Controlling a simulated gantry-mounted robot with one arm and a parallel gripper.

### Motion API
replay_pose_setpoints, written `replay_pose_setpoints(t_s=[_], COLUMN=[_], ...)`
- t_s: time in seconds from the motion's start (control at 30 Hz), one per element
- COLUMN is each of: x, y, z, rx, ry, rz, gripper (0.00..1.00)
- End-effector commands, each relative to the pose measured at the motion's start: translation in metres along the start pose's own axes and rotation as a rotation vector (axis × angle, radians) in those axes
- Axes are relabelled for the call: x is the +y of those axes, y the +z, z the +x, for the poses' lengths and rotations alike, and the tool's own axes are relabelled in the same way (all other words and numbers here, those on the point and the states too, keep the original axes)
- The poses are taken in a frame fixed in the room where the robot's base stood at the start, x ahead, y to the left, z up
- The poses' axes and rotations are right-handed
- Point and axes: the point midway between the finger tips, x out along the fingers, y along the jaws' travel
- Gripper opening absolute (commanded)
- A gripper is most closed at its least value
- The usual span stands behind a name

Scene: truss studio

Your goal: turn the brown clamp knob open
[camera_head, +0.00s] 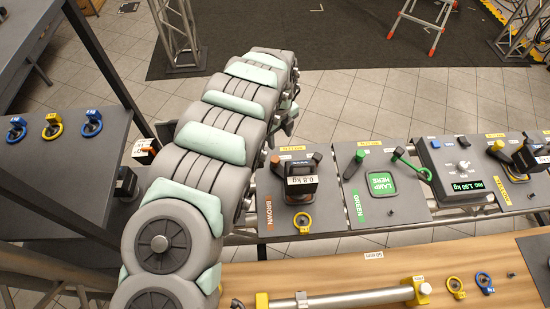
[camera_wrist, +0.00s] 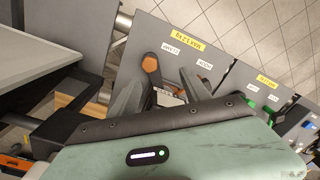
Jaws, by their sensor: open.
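The brown clamp knob (camera_head: 275,161) stands at the upper left of the dark panel marked BROWN (camera_head: 268,222), beside a black block labelled 0.8 kg (camera_head: 301,186). In the wrist view the knob (camera_wrist: 151,65) has a rounded orange-brown end and a dark stem, near a CLAMP label. My gripper (camera_wrist: 163,82) is open, with one grey finger to the left of the knob and the other to the right. The fingers look apart from the knob; their height above it is hard to judge. The gripper is not clearly seen in the head view.
The green station (camera_head: 381,205) with its knob and handle stands to the right, then a scale display (camera_head: 473,185). A wooden bench (camera_head: 240,280) with a metal tube (camera_head: 345,299) runs along the front.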

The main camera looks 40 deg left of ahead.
Motion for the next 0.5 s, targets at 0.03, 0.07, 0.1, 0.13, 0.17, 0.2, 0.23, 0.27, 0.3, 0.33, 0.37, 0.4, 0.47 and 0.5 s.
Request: replay_pose_setpoints(t_s=[0.03,0.07,0.1,0.13,0.17,0.2,0.23,0.27,0.3,0.33,0.37,0.4,0.47,0.5], x=[0.009,0.014,0.018,0.02,0.021,0.021,0.021,0.021,0.021,0.02,0.021,0.021,0.021,0.021], y=[0.001,0.002,0.001,0.001,0.001,0.0,0.0,0.0,0.0,0.0,0.0,-0.001,-0.002,-0.002], z=[-0.003,-0.004,-0.004,-0.003,-0.002,0.001,0.004,0.007,0.011,0.015,0.019,0.025,0.035,0.04], rx=[0.005,0.009,0.013,0.015,0.017,0.019,0.019,0.019,0.018,0.018,0.018,0.018,0.021,0.02], ry=[0.022,0.032,0.042,0.046,0.048,0.049,0.049,0.048,0.047,0.046,0.046,0.046,0.047,0.047], rz=[0.01,0.015,0.021,0.023,0.024,0.025,0.025,0.025,0.025,0.025,0.024,0.024,0.024,0.025], gripper=[0.55,0.55,0.55,0.55,0.55,0.55,0.55,0.55,0.55,0.55,0.55,0.55,0.55,0.55])
